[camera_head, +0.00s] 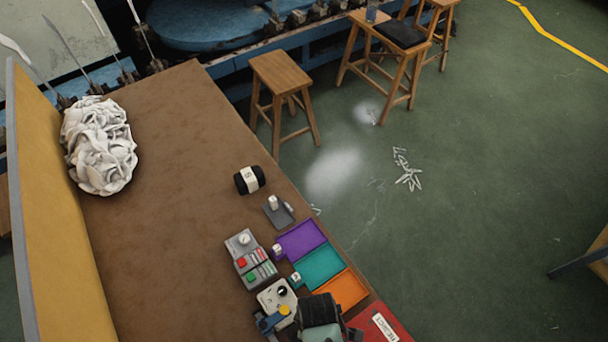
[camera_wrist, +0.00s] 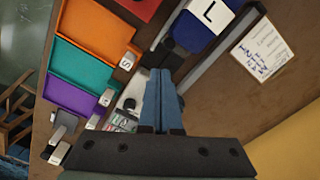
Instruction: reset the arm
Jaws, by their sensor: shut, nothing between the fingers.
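My gripper (camera_wrist: 160,78) shows in the wrist view with its two blue-grey fingers together and nothing between them. It is over the brown table, beside the colored trays. In the head view my dark wrist is at the bottom, near the grey device with a dark dial (camera_head: 277,296); the fingertips are hard to make out there.
Purple (camera_head: 299,239), teal (camera_head: 318,266) and orange (camera_head: 343,290) trays line the table's right edge, with a red labelled tray (camera_head: 365,320) after them. A button box (camera_head: 250,260), grey stand (camera_head: 278,212) and black roll (camera_head: 249,180) stand nearby. The table's middle is clear.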

